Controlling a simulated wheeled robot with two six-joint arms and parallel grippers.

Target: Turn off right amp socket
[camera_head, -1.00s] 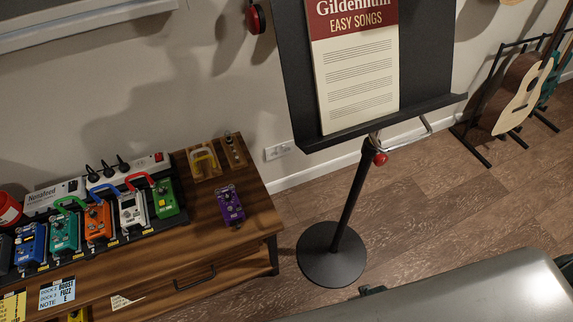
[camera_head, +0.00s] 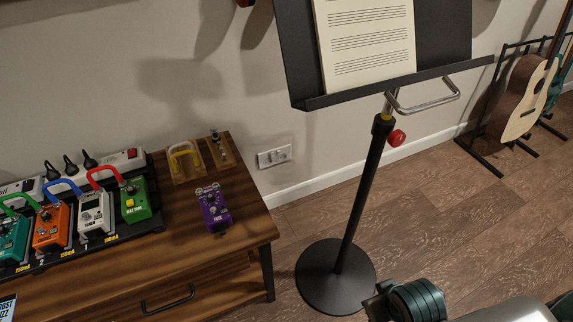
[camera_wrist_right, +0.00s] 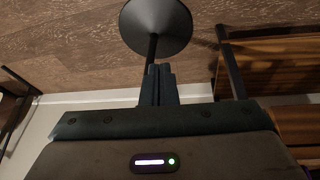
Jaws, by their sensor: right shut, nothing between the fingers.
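A white double wall socket plate (camera_head: 274,156) sits low on the wall, just right of the wooden cabinet, in the head view. Its switch positions are too small to read. I cannot make out the socket in the right wrist view. My right gripper (camera_wrist_right: 158,84) is shut and empty in the right wrist view, with the music stand's pole and base beyond its fingers. Part of my right arm (camera_head: 412,300) shows at the bottom of the head view, right of the stand base and well apart from the socket. My left gripper is not in view.
The music stand (camera_head: 357,200) rises from a round base (camera_head: 335,276) right of the socket. The wooden cabinet (camera_head: 240,240) holds several pedals, including a purple pedal (camera_head: 214,208), and a power strip (camera_head: 125,160). A guitar (camera_head: 527,100) stands at right. Floor between cabinet and stand is clear.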

